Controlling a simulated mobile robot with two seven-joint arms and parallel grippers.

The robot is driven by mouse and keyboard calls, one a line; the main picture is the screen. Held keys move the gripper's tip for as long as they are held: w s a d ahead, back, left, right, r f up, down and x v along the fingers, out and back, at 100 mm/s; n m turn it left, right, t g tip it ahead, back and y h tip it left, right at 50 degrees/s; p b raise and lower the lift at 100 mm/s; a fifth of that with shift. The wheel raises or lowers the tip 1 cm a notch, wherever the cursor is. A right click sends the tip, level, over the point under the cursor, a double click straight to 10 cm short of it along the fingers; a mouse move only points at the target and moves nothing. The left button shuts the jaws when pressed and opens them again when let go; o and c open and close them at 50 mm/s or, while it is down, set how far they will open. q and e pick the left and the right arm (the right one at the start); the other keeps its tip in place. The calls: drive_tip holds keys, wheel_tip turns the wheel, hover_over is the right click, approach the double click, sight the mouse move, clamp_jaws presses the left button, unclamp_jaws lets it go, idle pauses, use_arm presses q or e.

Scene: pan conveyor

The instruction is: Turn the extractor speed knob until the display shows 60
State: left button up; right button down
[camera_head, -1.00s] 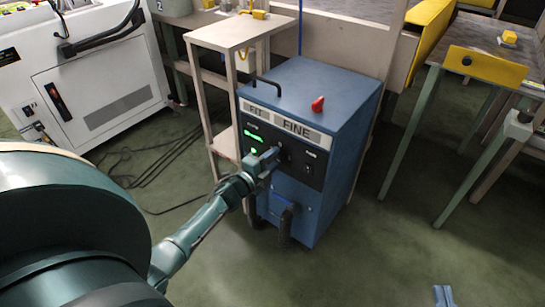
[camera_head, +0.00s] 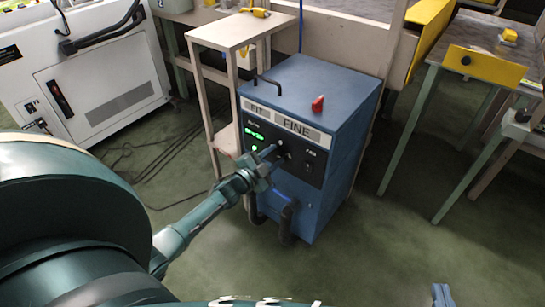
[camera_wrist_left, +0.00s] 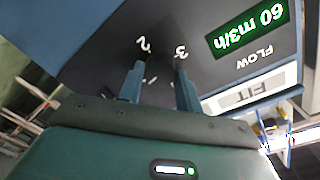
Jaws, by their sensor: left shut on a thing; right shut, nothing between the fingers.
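The blue extractor cabinet (camera_head: 330,100) stands on the floor, with a dark control panel on its front. The green display (camera_wrist_left: 249,27) appears upside down in the left wrist view and reads 60 m3/h. My left gripper (camera_head: 268,154) is at the panel; its two fingers (camera_wrist_left: 160,85) point at the dial marks 2 and 3. It is shut on the speed knob, which is hard to make out between the dark fingers. My right gripper (camera_head: 442,296) is low at the right, away from the cabinet, shut and empty; only its tips show.
A red knob-like part (camera_head: 318,104) sits on the cabinet top. A hose (camera_head: 287,220) hangs at its lower front. A wooden stand (camera_head: 236,32) is close on the left, and a table with a yellow panel (camera_head: 485,66) is at the right. The floor in front is clear.

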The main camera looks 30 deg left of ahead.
idle(0.3)
use_arm(q)
drive_tip(key=o, duration=1)
drive_tip(key=shift+s, duration=0.35)
drive_tip(key=s+a+p, duration=0.1)
drive_tip(key=s+p, duration=0.2)
drive_tip(key=s, duration=0.9)
drive_tip(key=shift+s+a+r+p, duration=0.2)
drive_tip(key=shift+a+r+p, duration=0.1)
drive_tip(key=shift+p, duration=0.1)
use_arm(e)
drive_tip(key=shift+s+d+f+m+g+h, duration=0.1)
drive_tip(key=shift+s+d+m+g+h, duration=0.2)
drive_tip(key=shift+g, duration=0.4)
drive_tip(key=shift+s+d+m+g+h, duration=0.15)
drive_tip(key=shift+m+g+h, duration=0.2)
drive_tip(key=shift+g, duration=0.35)
